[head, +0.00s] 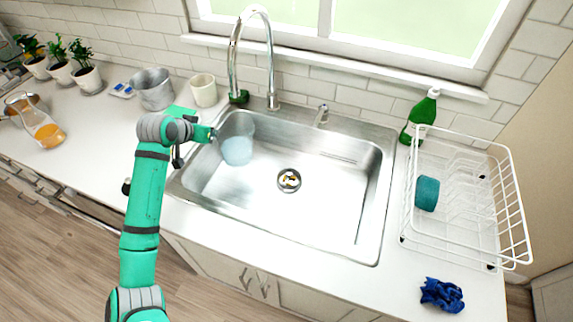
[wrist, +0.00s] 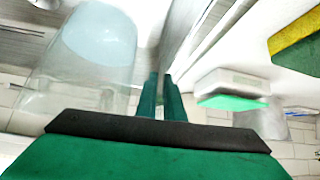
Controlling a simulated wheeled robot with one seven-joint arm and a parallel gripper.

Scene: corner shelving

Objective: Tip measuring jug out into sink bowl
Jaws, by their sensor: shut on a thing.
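My gripper (head: 212,134) is shut on the measuring jug (head: 238,136), a clear vessel with pale blue liquid in its lower part. The jug hangs over the left end of the steel sink bowl (head: 330,200) and looks near upright, with the liquid still in it. In the wrist view the jug (wrist: 85,60) fills the upper left, beside my gripper's fingers (wrist: 166,95). The exact grip point on the jug is hard to see. The drain (head: 289,180) has small yellowish bits in it.
A curved tap (head: 272,60) stands behind the bowl, close to the jug. A cream cup (head: 203,90) and grey pot (head: 152,88) stand left. A white dish rack (head: 455,225) and green bottle (head: 422,115) stand right.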

